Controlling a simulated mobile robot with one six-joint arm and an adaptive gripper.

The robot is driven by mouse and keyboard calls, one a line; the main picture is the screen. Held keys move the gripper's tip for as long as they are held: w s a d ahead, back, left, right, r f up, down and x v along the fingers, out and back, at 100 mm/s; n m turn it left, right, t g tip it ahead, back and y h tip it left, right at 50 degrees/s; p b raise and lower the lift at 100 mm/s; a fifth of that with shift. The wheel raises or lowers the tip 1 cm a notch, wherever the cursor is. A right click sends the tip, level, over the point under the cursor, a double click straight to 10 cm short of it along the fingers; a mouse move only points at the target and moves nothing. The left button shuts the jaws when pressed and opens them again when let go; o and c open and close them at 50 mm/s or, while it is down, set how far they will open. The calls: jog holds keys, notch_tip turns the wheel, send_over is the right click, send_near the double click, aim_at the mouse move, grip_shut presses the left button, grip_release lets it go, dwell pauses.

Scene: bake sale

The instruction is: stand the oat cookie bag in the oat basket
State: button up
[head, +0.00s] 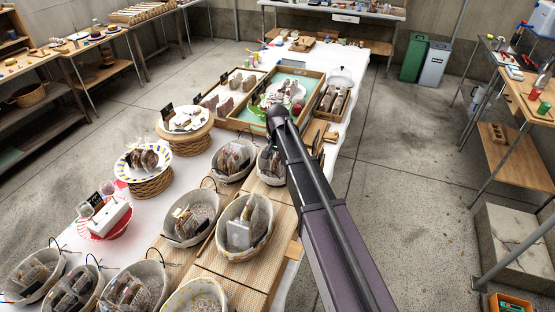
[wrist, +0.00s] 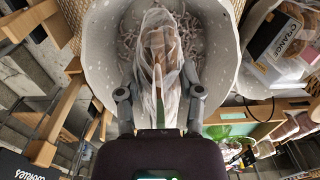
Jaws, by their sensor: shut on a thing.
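In the wrist view my gripper (wrist: 160,103) has its two fingers on either side of a clear bag (wrist: 158,45) with brown contents, and it is shut on the bag. The bag is in front of or inside a pale basket (wrist: 104,35) lined with shredded paper; I cannot tell whether it touches the bottom. No label on this basket is readable.
Another basket holding a bag, with a card reading "ORANGE" (wrist: 287,36), is close on the right in the wrist view. Several filled baskets, such as one at the front (head: 235,250), crowd the table. A wooden tray (head: 262,128) lies behind.

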jog(key=shift+f+b, duration=0.5)
jog(key=shift+f, duration=0.1)
dwell(0.4)
jog(key=o, duration=0.9)
jog(key=shift+r, duration=0.1)
notch_tip(320, 180, up, 12)
jog(key=p, duration=1.2)
dwell(0.4)
jog(key=s+d+f+n+b, duration=0.1)
jog(key=s+d, duration=0.4)
jog(key=s, duration=0.2)
jog(key=s+d+f+n+b, duration=0.1)
jog(key=s+d+n, duration=0.1)
jog(key=s+d, duration=0.3)
jog(key=s+d+f+n+b, duration=0.1)
jog(key=s+d, duration=0.4)
jog(key=s, duration=0.5)
jog(key=shift+s+d+f+b, duration=0.35)
jog(key=shift+d+f+b, duration=0.05)
jog(key=shift+f, duration=0.05)
